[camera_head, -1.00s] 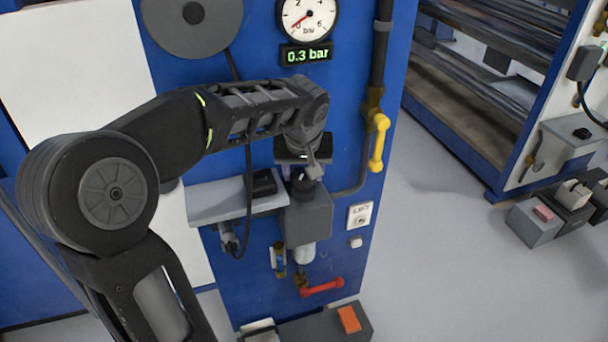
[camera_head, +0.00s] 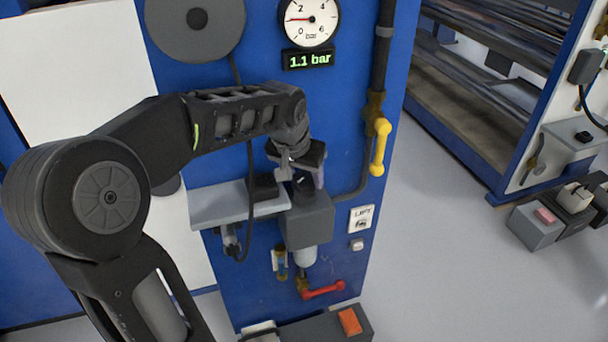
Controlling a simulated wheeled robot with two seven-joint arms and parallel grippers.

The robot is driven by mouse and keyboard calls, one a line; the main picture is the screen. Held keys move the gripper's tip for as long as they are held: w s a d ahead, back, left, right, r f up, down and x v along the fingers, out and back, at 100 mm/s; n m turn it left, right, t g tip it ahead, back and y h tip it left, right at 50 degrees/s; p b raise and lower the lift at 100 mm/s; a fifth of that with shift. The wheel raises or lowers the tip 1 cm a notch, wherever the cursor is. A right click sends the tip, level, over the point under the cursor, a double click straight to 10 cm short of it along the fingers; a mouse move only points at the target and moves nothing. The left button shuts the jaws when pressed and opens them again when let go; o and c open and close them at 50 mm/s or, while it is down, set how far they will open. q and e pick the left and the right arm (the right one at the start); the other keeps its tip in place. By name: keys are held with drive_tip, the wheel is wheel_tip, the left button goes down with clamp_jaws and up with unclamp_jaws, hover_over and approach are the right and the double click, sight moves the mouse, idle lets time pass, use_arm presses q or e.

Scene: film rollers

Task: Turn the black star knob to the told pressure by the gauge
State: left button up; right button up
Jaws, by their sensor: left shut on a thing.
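The black star knob (camera_head: 303,186) sits on top of the grey regulator block (camera_head: 309,221) on the blue panel, mostly hidden by my left gripper (camera_head: 305,178). My left gripper comes down from above and is shut on the knob. The round white gauge (camera_head: 309,20) is at the top of the panel, its red needle pointing left. The display (camera_head: 308,60) under it reads 1.1 bar. My right gripper is not in view.
A grey shelf (camera_head: 222,207) juts out left of the regulator. A yellow lever (camera_head: 380,147) on a pipe stands to the right, and a red lever (camera_head: 323,290) is below. A pedal box with an orange pedal (camera_head: 350,321) lies at the panel's foot. Open floor lies to the right.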

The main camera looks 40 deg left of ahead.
use_arm(q)
drive_tip(key=o, duration=1.1)
drive_tip(key=v, duration=0.7)
drive_tip(key=shift+s+r, duration=0.2)
drive_tip(key=shift+r, duration=0.15)
